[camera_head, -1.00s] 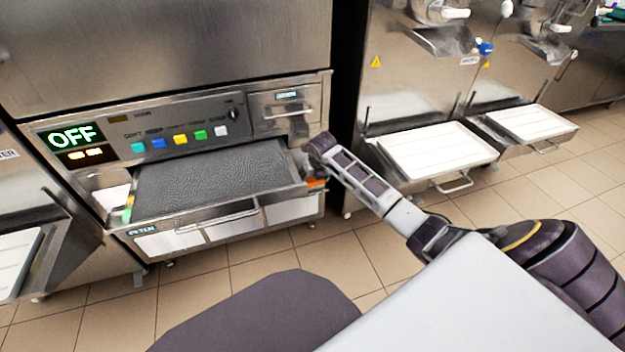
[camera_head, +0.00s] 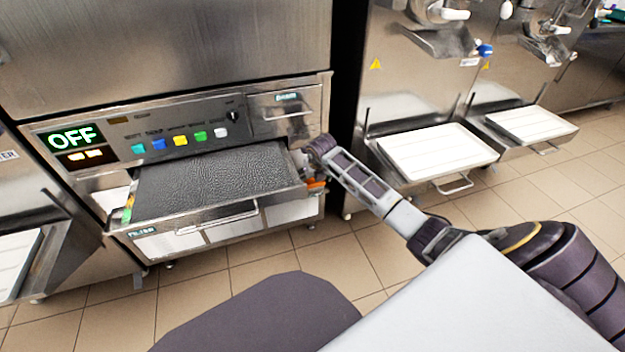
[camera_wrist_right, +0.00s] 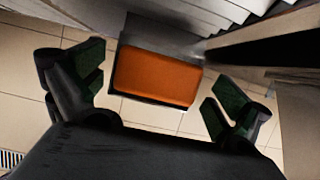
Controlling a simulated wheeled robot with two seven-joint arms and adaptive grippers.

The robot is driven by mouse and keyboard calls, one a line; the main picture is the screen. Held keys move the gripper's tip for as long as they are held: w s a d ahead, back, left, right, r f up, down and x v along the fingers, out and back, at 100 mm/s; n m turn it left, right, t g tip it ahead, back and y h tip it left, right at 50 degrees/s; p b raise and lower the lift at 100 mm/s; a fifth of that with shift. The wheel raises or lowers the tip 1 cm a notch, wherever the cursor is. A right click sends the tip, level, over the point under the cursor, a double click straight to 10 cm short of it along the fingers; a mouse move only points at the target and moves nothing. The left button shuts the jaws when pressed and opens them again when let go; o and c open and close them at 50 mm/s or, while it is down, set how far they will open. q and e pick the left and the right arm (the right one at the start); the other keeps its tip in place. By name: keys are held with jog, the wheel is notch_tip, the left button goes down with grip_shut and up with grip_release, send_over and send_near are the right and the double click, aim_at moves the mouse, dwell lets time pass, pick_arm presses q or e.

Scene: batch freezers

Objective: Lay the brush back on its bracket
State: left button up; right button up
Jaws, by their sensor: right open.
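My right gripper (camera_head: 306,162) is at the right front corner of the open drawer of the machine marked OFF. In the right wrist view it (camera_wrist_right: 155,88) is open, with its dark green-padded fingers spread. An orange block (camera_wrist_right: 157,77) shows between and just beyond the fingers, in a dark holder beside the metal front. I cannot tell whether this block is the brush or part of its bracket. A small orange patch (camera_head: 317,184) also shows below the gripper in the head view. No brush can be clearly made out. My left gripper is not in view.
The drawer (camera_head: 215,180) has a dark textured top and a front handle. A strip of coloured pieces (camera_head: 128,207) is at its left end. White trays (camera_head: 437,152) stand out from the machines at right. The tiled floor (camera_head: 225,280) in front is clear.

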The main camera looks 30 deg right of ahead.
jog(key=shift+r, duration=0.15)
jog(key=shift+s+r+p, duration=0.15)
jog(key=shift+r+p, duration=0.15)
jog(key=shift+r, duration=0.25)
pick_arm(q)
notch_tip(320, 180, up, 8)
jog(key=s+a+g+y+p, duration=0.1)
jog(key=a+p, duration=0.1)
jog(key=p, duration=0.1)
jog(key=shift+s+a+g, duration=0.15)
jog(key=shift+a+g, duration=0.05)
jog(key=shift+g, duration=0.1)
pick_arm(e)
jog(key=v, duration=1)
jog(key=shift+s+r, duration=0.3)
